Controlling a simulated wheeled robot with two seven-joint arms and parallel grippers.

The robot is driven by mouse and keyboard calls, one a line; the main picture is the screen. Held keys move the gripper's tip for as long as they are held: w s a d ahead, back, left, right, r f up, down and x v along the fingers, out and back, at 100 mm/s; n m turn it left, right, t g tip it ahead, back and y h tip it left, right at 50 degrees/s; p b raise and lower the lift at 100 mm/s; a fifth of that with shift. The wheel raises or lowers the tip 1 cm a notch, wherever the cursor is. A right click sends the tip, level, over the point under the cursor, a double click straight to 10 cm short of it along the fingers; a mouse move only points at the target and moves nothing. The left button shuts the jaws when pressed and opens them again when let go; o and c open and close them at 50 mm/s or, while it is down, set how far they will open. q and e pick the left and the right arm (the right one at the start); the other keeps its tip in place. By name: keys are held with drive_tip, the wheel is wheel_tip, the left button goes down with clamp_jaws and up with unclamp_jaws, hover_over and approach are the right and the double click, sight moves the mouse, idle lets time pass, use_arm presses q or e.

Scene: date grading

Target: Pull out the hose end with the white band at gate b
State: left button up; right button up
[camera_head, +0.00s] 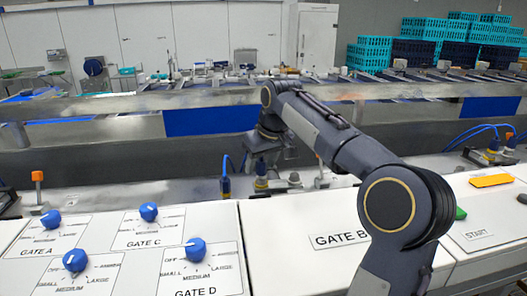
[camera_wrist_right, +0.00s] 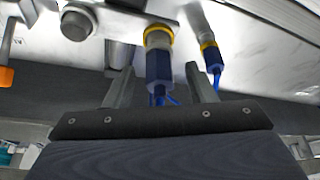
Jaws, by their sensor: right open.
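My right gripper (camera_wrist_right: 160,68) is open in the right wrist view. Its two fingers stand on either side of a blue hose end (camera_wrist_right: 158,68) with a yellow band, and I see no clear grip on it. A second blue hose end (camera_wrist_right: 214,56), also with a yellowish band, is to the right, outside the fingers. The fingertips are hard to make out there. My left gripper is not in view.
A white panel with several blue knobs (camera_head: 195,250) is at the front left. An orange-topped valve (camera_head: 38,177) stands behind it. More blue hoses (camera_head: 480,132) are at the right. A metal rail (camera_head: 90,105) crosses behind. Teal crates (camera_head: 370,52) are stacked far back.

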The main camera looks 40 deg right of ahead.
sight(260, 160)
drive_tip(key=shift+x, duration=1.05)
clamp_jaws()
drive_tip(key=c, duration=0.7)
unclamp_jaws()
clamp_jaws()
drive_tip(key=shift+r, duration=0.4)
drive_tip(key=shift+r, duration=2.5)
drive_tip(key=shift+r, duration=0.1)
